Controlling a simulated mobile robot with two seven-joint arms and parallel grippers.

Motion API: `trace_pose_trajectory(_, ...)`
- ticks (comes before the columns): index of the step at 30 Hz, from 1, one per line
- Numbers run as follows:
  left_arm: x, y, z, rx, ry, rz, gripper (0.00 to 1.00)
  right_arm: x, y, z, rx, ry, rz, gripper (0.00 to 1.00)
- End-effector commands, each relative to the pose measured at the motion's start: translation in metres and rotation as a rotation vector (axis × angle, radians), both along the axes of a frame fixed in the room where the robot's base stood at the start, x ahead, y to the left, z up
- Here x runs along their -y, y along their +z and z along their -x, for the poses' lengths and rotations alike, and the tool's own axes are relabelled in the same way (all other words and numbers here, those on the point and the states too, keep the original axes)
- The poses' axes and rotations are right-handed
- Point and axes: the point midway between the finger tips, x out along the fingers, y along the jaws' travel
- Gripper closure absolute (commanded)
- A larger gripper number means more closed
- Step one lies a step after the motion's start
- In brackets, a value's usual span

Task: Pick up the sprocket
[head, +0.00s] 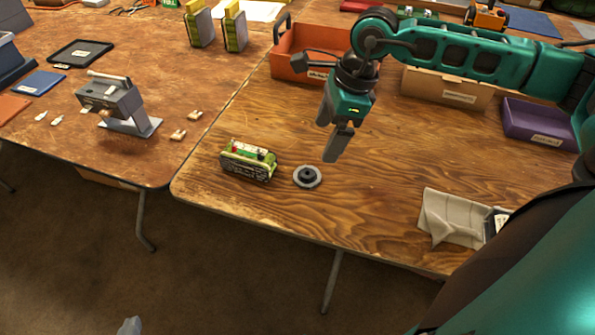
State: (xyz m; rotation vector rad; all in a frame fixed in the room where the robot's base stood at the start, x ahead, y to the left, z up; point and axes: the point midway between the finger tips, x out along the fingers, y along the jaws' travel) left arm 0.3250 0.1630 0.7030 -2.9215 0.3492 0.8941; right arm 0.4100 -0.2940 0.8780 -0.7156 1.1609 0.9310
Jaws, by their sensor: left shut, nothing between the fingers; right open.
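The sprocket (307,177) is a grey toothed disc with a dark raised hub. It lies flat on the wooden table near its front edge, just right of a green and black device. My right gripper (328,141) is open and empty, pointing down above the table. In the picture its fingertips are above and slightly right of the sprocket, apart from it. Only a small grey tip of my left gripper (130,325) shows at the bottom edge, over the floor, shut and away from the sprocket.
The green and black device (248,161) stands close left of the sprocket. A grey cloth (450,219) lies at the right front. An orange bin (298,68), a tan bin (448,88) and a purple bin (540,124) stand behind. The table between sprocket and cloth is clear.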

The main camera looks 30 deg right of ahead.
Motion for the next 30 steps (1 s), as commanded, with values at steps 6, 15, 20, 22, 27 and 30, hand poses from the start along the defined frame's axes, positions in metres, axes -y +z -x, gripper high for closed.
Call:
trace_pose_trajectory(6,0.002,-0.007,0.003,-0.011,-0.004,0.004,1.0,-0.011,-0.041,-0.005,-0.003,-0.001,-0.004,0.11)
trace_pose_trajectory(15,0.003,-0.006,0.003,-0.009,-0.003,0.008,1.0,-0.016,-0.061,-0.008,-0.003,-0.001,-0.005,0.11)
trace_pose_trajectory(20,0.004,-0.007,0.002,-0.008,-0.002,0.009,1.0,-0.021,-0.082,-0.012,-0.004,0.0,-0.006,0.11)
trace_pose_trajectory(22,0.005,-0.007,0.001,-0.007,-0.002,0.011,1.0,-0.024,-0.093,-0.013,-0.005,0.0,-0.007,0.11)
trace_pose_trajectory(27,0.005,-0.005,-0.001,-0.003,-0.002,0.013,1.0,-0.026,-0.105,-0.016,-0.001,0.0,-0.006,0.11)
trace_pose_trajectory(30,0.006,-0.003,-0.001,0.0,-0.003,0.014,1.0,-0.026,-0.104,-0.016,-0.001,0.0,-0.006,0.11)
